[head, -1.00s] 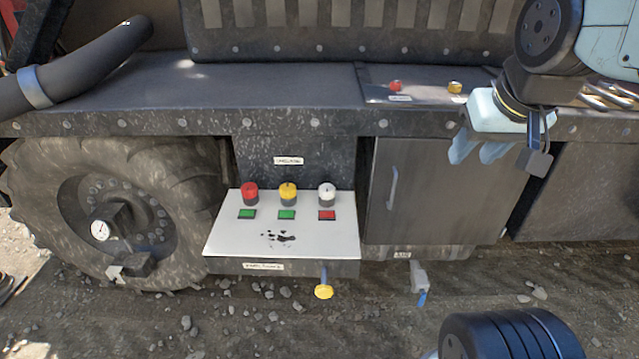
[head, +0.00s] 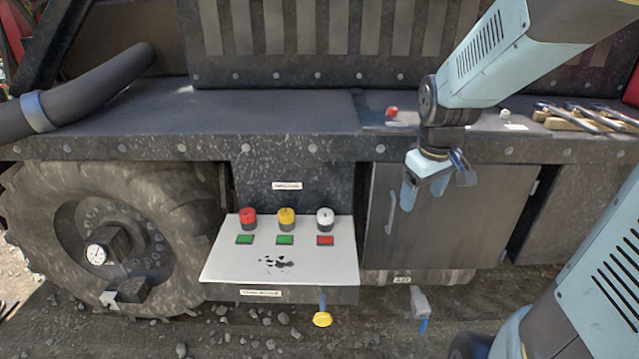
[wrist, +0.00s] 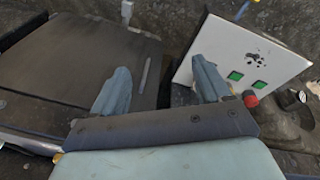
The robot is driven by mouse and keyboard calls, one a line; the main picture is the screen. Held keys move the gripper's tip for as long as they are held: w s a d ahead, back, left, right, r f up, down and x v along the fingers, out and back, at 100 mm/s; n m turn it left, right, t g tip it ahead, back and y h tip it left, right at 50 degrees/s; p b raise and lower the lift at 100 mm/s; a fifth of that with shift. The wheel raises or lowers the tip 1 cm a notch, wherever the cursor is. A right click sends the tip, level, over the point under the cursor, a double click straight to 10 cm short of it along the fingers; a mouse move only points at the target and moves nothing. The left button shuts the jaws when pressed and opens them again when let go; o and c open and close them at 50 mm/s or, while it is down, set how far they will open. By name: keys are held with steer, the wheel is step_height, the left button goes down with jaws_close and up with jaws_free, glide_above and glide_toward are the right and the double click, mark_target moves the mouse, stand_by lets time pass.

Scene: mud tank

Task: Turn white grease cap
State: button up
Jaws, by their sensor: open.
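The white grease cap (head: 324,218) is the rightmost of three caps on the white panel (head: 225,265). The red cap (head: 248,217) and yellow cap (head: 286,217) stand to its left. A red indicator (head: 325,240) lies in front of the white cap; green ones lie in front of the others. My gripper (head: 424,188) is open and empty, pointing down before the cabinet door, to the right of the white cap and apart from it. In the wrist view, my gripper (wrist: 160,88) shows its fingers spread; the red cap (wrist: 250,98) shows, but the white cap does not.
A cabinet door (head: 470,225) with a handle (head: 392,212) stands right of the panel. Above runs a ledge (head: 260,110) with another red cap (head: 392,112) and several tools (head: 580,117). A yellow knob (head: 322,319) hangs below the panel. A big tyre (head: 170,190) is at left.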

steer(key=w+a+f+n+g+y, duration=0.2)
steer(key=w+f+n, duration=0.3)
steer(key=f, duration=0.7)
steer(key=n+t+y, duration=0.4)
steer(key=y, duration=0.7)
glide_toward(328, 213)
steer(key=x, duration=1.1)
steer(key=shift+d, duration=0.1)
